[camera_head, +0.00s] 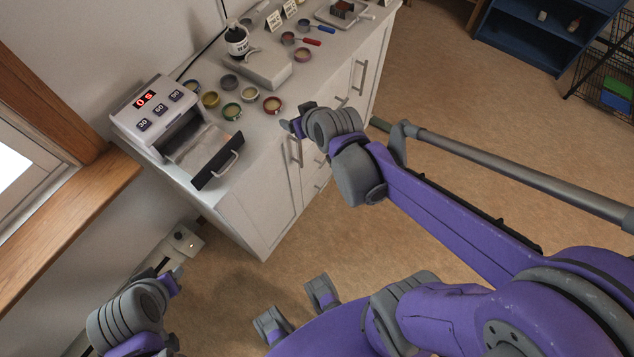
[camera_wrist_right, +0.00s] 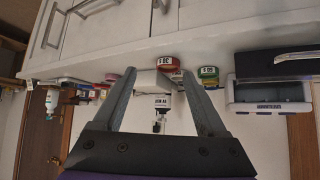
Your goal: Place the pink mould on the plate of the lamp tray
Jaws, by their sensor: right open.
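A small round mould with a reddish-pink rim (camera_head: 272,104) stands near the front edge of the white counter. It appears to be the pink mould, and shows as a red-pink round (camera_wrist_right: 168,63) in the right wrist view. The lamp (camera_head: 158,112) has its tray (camera_head: 218,164) pulled out, with a black front and a pale plate surface (camera_head: 200,148). My right gripper (camera_head: 291,125) is just right of the pink mould; in the wrist view its fingers (camera_wrist_right: 159,72) are apart, with nothing clearly held. My left gripper (camera_head: 174,277) is low at the left, its jaw opening unclear.
Green (camera_head: 232,111) and other small moulds stand close around. A grey block (camera_head: 268,68), a dark bottle (camera_head: 237,40), label cards and coloured-handled tools lie behind. Cabinet handles (camera_head: 295,151) stick out below the counter. A window ledge (camera_head: 75,215) is at left.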

